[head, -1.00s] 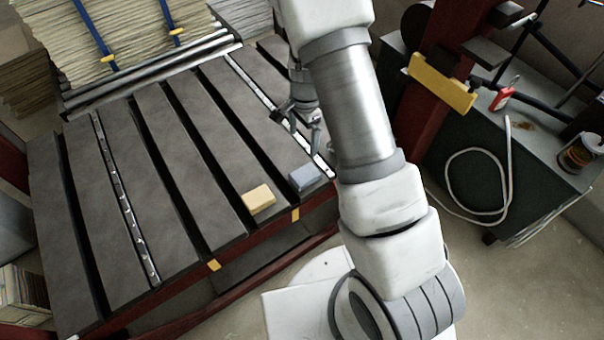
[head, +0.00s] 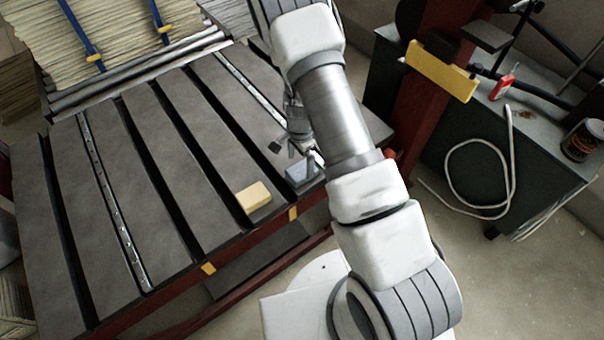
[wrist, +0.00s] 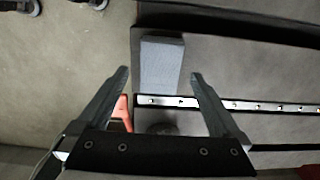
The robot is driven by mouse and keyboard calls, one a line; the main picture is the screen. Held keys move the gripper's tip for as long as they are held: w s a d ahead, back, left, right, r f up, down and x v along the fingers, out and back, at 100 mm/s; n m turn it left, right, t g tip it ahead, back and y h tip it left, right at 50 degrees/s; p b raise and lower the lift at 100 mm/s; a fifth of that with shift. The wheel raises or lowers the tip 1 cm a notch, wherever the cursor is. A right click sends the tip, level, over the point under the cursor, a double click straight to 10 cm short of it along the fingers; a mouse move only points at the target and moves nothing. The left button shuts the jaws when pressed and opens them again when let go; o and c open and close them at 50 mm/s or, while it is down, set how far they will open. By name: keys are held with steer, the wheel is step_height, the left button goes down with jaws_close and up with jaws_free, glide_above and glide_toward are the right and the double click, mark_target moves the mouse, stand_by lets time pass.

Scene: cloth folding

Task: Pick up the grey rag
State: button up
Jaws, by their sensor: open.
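The grey rag (head: 300,173) is a small folded block lying on the slatted table near its front edge, beside a yellow rag. In the wrist view the grey rag (wrist: 162,64) lies ahead of the fingertips, roughly centred between their lines. My gripper (head: 294,150) is open and empty, just above and partly in front of the grey rag in the head view. In the wrist view both fingers of my gripper (wrist: 160,76) are spread wide with nothing held. My arm covers the table area to the right of the rag.
The yellow rag (head: 253,197) lies just left of the grey one. The table (head: 160,130) has dark slats with gaps and a metal strip (wrist: 240,105) near the rag. A red post (head: 425,110) and a green cabinet (head: 480,150) stand to the right.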

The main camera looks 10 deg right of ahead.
mark_target(302, 169)
steer(key=f, duration=0.1)
steer(key=f+b, duration=0.1)
steer(key=f, duration=0.1)
steer(key=f+b, duration=0.1)
steer(key=f, duration=0.1)
steer(key=shift+w+d, duration=0.15)
steer(key=shift+d, duration=0.2)
steer(key=c, duration=1.2)
steer(key=shift+c, duration=0.2)
steer(key=shift+r, duration=0.1)
step_height(302, 169, up, 4)
steer(key=shift+w+r+p, duration=0.1)
steer(key=shift+p, duration=0.8)
steer(key=s+d+r+p, duration=0.2)
steer(key=d+r, duration=0.4)
steer(key=d, duration=0.5)
steer(key=shift+d+r+p, duration=0.25)
steer(key=shift+r+p, duration=0.05)
steer(key=shift+p, duration=0.15)
